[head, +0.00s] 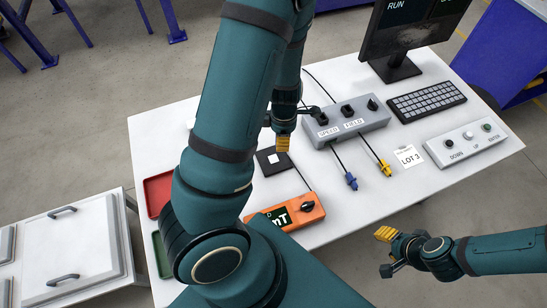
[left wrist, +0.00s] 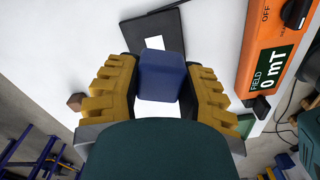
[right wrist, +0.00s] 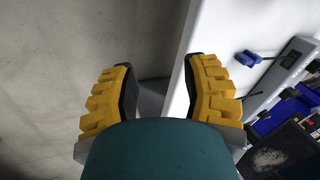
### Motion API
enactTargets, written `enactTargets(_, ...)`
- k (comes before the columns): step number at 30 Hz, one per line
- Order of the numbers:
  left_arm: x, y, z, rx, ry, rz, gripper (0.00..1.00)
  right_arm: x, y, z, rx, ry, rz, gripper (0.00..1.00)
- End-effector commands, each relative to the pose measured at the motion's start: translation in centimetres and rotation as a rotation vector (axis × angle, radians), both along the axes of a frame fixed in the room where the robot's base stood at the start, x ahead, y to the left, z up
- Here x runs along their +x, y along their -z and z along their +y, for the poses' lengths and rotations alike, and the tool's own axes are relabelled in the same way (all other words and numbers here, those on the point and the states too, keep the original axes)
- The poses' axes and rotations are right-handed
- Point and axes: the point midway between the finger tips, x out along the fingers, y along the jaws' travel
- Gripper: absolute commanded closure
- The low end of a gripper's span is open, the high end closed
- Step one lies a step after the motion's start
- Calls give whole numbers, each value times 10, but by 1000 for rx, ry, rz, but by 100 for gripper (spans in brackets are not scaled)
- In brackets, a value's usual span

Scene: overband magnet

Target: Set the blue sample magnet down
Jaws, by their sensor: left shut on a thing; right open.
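The blue sample magnet (left wrist: 162,74) is a blue block between the yellow fingers of my left gripper (left wrist: 160,92), which is shut on it. A black pad (left wrist: 190,27) with white markings lies behind the magnet in the left wrist view. I cannot tell whether the magnet touches it. In the head view the left gripper (head: 283,142) is partly covered by my arm, just beside the black pad (head: 269,168) with its white square; the magnet is hidden there. My right gripper (head: 386,235) is open and empty near the table's front edge; its fingers also show in the right wrist view (right wrist: 165,95).
An orange field meter (head: 292,211) stands near the pad; it reads 0 mT in the left wrist view (left wrist: 272,55). A grey SPEED/FIELD box (head: 346,122) with blue and yellow plugs is to the right. A small brown cube (left wrist: 75,101) and red tray (head: 158,193) are nearby.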

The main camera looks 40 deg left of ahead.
Motion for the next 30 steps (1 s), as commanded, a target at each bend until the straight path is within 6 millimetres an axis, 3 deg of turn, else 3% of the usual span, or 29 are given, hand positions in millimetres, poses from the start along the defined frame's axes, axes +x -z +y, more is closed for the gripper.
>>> enactTargets(3,-8,3,14,-1,-239,0,97,0,-1,0,0,0,-1,54)
enactTargets(8,-13,12,22,-1,-382,1,97,0,3,0,0,-1,1,54)
enactTargets(15,-14,55,23,-2,-395,3,97,-7,24,1,3,-12,15,54)
enactTargets(23,-13,74,23,-1,-392,0,97,-10,30,2,5,-17,22,54)
enactTargets(30,-13,105,23,0,-391,2,97,-13,42,2,7,-24,30,54)
